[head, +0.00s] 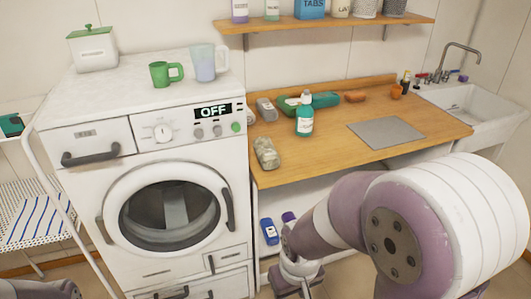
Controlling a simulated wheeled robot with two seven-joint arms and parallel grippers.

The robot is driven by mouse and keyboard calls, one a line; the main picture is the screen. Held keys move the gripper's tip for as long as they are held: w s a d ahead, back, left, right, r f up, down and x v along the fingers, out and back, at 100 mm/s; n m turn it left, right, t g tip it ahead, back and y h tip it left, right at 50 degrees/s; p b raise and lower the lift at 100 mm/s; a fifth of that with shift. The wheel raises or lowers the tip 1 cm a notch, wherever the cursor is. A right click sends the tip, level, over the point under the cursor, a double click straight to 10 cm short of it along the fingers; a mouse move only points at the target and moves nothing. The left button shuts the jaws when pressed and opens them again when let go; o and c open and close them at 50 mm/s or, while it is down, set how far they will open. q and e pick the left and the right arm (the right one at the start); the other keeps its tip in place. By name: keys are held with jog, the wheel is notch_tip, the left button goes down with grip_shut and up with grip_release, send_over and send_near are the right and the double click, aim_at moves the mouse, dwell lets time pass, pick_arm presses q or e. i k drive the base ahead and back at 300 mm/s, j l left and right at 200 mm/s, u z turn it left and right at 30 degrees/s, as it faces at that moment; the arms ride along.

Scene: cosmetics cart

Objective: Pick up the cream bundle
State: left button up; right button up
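A mottled cream-grey bundle (266,153) lies at the front left of the wooden counter (330,165), close to the washing machine's side. Nothing is holding it. My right arm comes in from the right, and its wrist end (298,283) hangs low in front of the counter, below and apart from the bundle. I cannot make out its fingers. Only a piece of my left arm shows at the bottom left edge; its gripper is out of view.
A teal bottle (304,114) stands right of the bundle, with a grey item (267,109) and green items (325,99) behind. A grey mat (386,132) lies farther right. The washing machine (150,185) is left. Bottles (269,231) stand underneath the counter.

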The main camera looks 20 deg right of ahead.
aim_at(269, 158)
jog(key=i+l+z, duration=0.1)
jog(key=i+l, duration=0.2)
jog(key=l, duration=0.2)
jog(key=i+l, duration=0.35)
jog(key=i+l+z, duration=0.15)
jog(key=i+l, duration=0.15)
jog(key=l, duration=0.25)
jog(key=i+l+z, duration=0.1)
jog(key=i+l, duration=0.2)
jog(key=i, duration=0.15)
jog(key=i+l+z, duration=0.1)
jog(key=i+l, duration=0.15)
jog(key=i, duration=0.2)
